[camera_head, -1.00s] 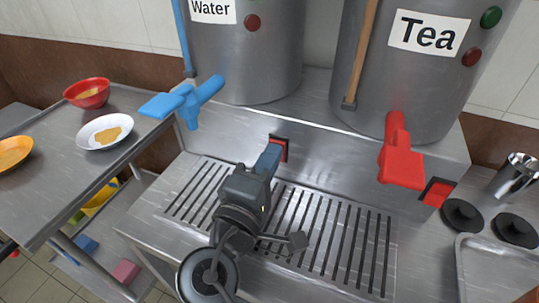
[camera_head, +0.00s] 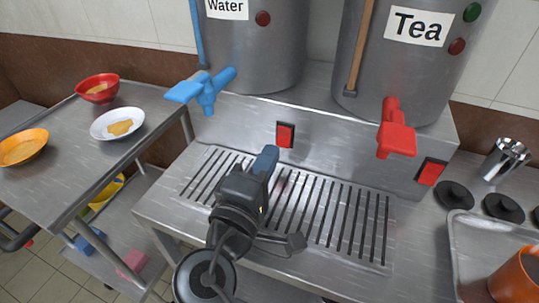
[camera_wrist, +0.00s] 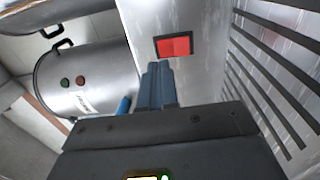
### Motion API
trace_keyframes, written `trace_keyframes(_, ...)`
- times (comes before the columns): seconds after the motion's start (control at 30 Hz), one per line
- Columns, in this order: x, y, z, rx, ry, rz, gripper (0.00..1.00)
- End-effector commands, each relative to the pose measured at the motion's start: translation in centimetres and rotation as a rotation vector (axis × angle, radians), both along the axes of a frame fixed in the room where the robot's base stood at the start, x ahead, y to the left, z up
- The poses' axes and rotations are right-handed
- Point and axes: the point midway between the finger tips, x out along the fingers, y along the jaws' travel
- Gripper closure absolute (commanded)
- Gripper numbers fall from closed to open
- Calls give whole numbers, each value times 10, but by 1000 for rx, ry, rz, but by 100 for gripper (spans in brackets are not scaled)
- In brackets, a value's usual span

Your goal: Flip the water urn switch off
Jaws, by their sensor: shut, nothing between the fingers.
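The water urn (camera_head: 250,55) is a steel cylinder with a "Water" label, a red light and a blue tap (camera_head: 205,90). A red rocker switch (camera_head: 285,135) in a black frame sits on the steel front panel below it, to the right of the tap. The switch also shows in the wrist view (camera_wrist: 174,46), just beyond my fingertips. My gripper (camera_head: 270,153) is shut and empty, in front of the panel, a little below and left of the switch in the head view. A gap shows between the fingertips and the switch in the head view.
The tea urn (camera_head: 400,60) stands right, with a red tap (camera_head: 395,135) and a second red switch (camera_head: 431,172). A slotted drip tray (camera_head: 330,215) lies below my gripper. A steel side table (camera_head: 60,170) with bowls and a plate is left.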

Motion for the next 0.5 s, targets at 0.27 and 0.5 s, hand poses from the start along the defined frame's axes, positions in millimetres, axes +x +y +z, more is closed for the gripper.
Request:
trace_keyframes(0.27, -35, 13, 3, -1, -1, 4, 100)
trace_keyframes(0.5, -67, 25, 8, 0, -1, 3, 100)
